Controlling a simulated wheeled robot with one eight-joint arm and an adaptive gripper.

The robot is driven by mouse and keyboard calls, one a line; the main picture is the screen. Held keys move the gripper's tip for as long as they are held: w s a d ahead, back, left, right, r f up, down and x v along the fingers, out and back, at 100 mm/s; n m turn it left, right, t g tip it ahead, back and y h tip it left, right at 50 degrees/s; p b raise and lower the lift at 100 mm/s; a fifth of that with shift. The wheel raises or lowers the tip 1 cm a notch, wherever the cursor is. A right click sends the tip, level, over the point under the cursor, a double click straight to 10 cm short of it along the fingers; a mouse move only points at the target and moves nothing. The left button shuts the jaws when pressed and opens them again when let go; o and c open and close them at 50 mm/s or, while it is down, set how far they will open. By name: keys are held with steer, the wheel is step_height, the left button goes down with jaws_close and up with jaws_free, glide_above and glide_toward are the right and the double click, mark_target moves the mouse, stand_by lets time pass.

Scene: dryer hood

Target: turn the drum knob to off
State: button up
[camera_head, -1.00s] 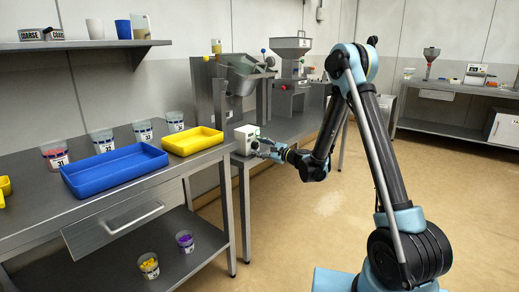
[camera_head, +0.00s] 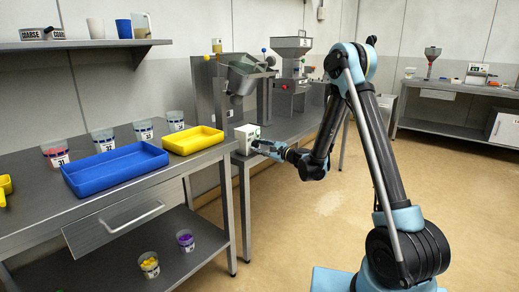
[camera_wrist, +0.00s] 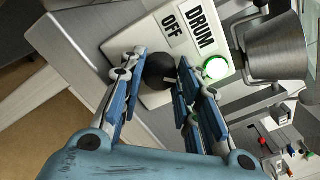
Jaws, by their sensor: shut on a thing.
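The drum control box (camera_head: 243,142) is a small white box at the near end of the rear bench. In the wrist view its white face (camera_wrist: 149,98) carries DRUM and OFF labels (camera_wrist: 187,30), a lit green lamp (camera_wrist: 215,68) and a round black knob (camera_wrist: 160,71). A pale mark shows on the knob's near side. My gripper (camera_wrist: 158,72) has its blue fingers on both sides of the knob and is shut on it. In the head view my gripper (camera_head: 262,146) reaches the box from the right; the knob is hidden there.
A metal drum (camera_head: 243,76) on a stand is behind the box; it also shows in the wrist view (camera_wrist: 274,48). A hopper machine (camera_head: 291,62) stands farther back. A yellow tray (camera_head: 193,140) and a blue tray (camera_head: 116,168) are on the left bench. The floor at right is open.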

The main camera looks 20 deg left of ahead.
steer(key=n, duration=0.4)
steer(key=shift+n, duration=0.3)
steer(key=n, duration=0.4)
steer(key=shift+s+f, duration=0.1)
steer(key=n, duration=0.5)
steer(key=shift+d, duration=0.1)
steer(key=shift+n, duration=1.9)
steer(key=o, duration=1.1)
